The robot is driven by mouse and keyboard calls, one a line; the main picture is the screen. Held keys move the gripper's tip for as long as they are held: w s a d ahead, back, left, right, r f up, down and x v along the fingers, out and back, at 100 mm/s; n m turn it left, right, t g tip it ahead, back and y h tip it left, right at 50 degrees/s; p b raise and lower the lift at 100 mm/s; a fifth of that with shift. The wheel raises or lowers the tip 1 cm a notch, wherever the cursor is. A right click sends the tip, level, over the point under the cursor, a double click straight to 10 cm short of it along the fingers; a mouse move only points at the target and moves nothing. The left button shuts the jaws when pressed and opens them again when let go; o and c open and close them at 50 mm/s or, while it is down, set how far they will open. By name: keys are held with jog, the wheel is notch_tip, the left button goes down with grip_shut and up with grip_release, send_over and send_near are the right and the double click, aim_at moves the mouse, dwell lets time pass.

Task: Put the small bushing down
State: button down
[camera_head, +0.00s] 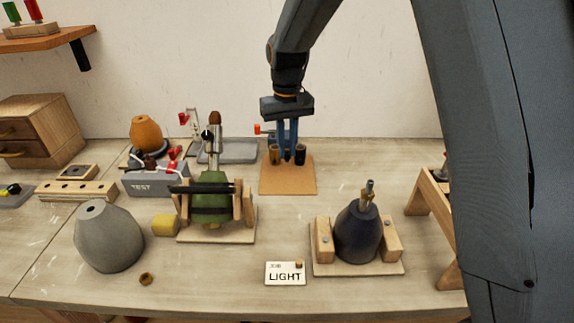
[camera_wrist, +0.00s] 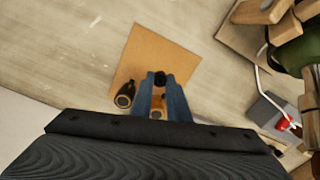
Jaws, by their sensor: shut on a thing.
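My gripper (camera_head: 287,157) points straight down over a tan mat (camera_head: 288,184) at the back middle of the table. In the wrist view its blue fingers (camera_wrist: 160,80) are shut on a small dark piece, the small bushing (camera_wrist: 160,77), at their tips. Two larger bushings, dark with brown, stand on the mat by the fingers: one to the left (camera_head: 274,154) and one to the right (camera_head: 300,155) in the head view. I cannot tell whether the small bushing touches the mat (camera_wrist: 131,60).
Left of the mat are a green lamp body (camera_head: 210,205) in a wooden cradle and a grey test box (camera_head: 155,181). A dark lamp body (camera_head: 357,235) in a wooden holder stands front right. The mat's front part is bare.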

aim_at(287, 152)
jog(key=shift+f+p, duration=1.1)
jog(key=shift+f, duration=2.75)
jog(key=shift+f, duration=0.15)
jog(key=c, duration=1.7)
grip_release()
notch_tip(287, 152, up, 12)
jog(key=b, duration=0.4)
jog(key=shift+r, duration=0.2)
